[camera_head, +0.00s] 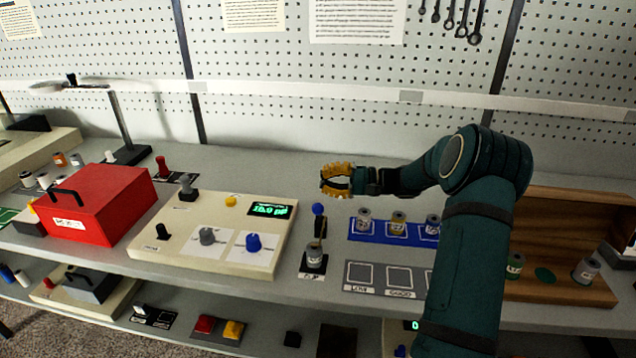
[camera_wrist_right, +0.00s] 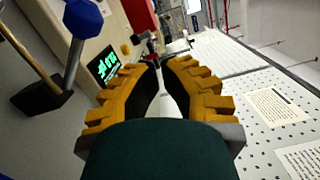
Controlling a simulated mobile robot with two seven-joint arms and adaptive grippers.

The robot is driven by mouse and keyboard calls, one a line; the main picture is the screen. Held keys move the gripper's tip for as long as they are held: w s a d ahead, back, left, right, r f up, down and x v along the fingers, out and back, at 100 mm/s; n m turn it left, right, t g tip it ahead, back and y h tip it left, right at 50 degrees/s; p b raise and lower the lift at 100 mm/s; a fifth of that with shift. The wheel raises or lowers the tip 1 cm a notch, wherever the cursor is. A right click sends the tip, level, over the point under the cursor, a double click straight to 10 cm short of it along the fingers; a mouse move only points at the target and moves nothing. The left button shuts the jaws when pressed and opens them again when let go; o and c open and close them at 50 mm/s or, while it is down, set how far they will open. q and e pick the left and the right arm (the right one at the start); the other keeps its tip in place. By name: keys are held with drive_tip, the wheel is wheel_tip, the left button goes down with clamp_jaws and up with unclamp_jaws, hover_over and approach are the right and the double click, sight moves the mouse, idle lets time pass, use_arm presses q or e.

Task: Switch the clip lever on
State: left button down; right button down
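The clip lever (camera_head: 318,209) has a blue ball knob on a thin upright rod, at the middle of the bench beside the beige control panel. It also shows at the upper left of the right wrist view (camera_wrist_right: 84,18), its rod rising from a dark base. A grey labelled spindle (camera_head: 314,257) stands at the front of the lever, above a dark plate with white lettering. My right gripper (camera_head: 324,178), with yellow ribbed fingers, is above and behind the blue knob, apart from it. My left gripper is not in view.
The beige panel (camera_head: 160,248) with knobs and a green display lies left of the lever. A blue tray (camera_head: 358,234) with several spindles and a grey marked tray (camera_head: 378,291) lie to the right. A red box (camera_head: 120,200) stands further left. A pegboard wall closes the back.

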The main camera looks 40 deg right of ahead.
drive_tip(key=r+v, duration=0.1)
drive_tip(key=v, duration=0.5)
drive_tip(key=shift+s+r+p, duration=0.15)
drive_tip(key=shift+s+p, duration=0.2)
drive_tip(key=shift+s, duration=0.2)
